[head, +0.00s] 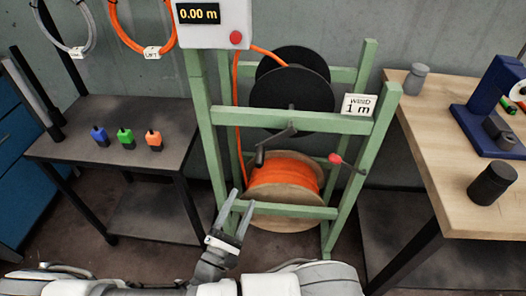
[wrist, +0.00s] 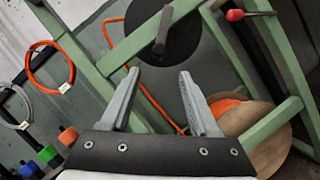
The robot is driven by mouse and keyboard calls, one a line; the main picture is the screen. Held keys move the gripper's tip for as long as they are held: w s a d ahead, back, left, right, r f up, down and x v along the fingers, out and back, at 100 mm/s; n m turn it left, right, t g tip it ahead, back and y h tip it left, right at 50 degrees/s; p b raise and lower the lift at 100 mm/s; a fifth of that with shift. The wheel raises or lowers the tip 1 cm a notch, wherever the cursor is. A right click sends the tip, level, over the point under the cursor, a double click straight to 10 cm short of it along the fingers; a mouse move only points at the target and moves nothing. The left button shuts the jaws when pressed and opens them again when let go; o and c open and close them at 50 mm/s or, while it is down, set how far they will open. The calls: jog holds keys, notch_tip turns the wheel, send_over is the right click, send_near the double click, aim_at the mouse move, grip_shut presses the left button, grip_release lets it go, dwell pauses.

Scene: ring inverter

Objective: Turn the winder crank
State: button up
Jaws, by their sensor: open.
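The winder is a green frame (head: 206,130) with a black reel (head: 292,97) above and an orange cable spool (head: 285,178) below. Its dark crank (head: 274,146) sits on the front of the frame, with the handle end hanging down to the left. In the wrist view the crank (wrist: 163,31) is at the top, beyond the fingertips. My gripper (head: 238,197) is open and empty, below and left of the crank, apart from it. Both fingers show in the wrist view (wrist: 158,75). A display (head: 197,14) reads 0.00 m, and a sign (head: 358,106) reads "WIND 1 m".
A red-knobbed lever (head: 336,159) sticks out at the frame's right. A dark table (head: 90,160) with blue, green and orange connectors stands left. A wooden bench (head: 435,150) with a blue device (head: 495,105) and dark cylinder (head: 492,184) stands right. Cable coils (head: 140,30) hang on the wall.

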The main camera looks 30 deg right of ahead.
aim_at(263, 147)
jog(key=shift+t, duration=0.3)
jog(key=x, duration=0.5)
jog(key=b+x, duration=0.1)
jog(key=x, duration=1.1)
jog(key=shift+w+d+f, duration=0.15)
jog(key=shift+w+f, duration=0.05)
jog(key=c, duration=0.9)
grip_shut()
jog(key=shift+w+r, duration=0.1)
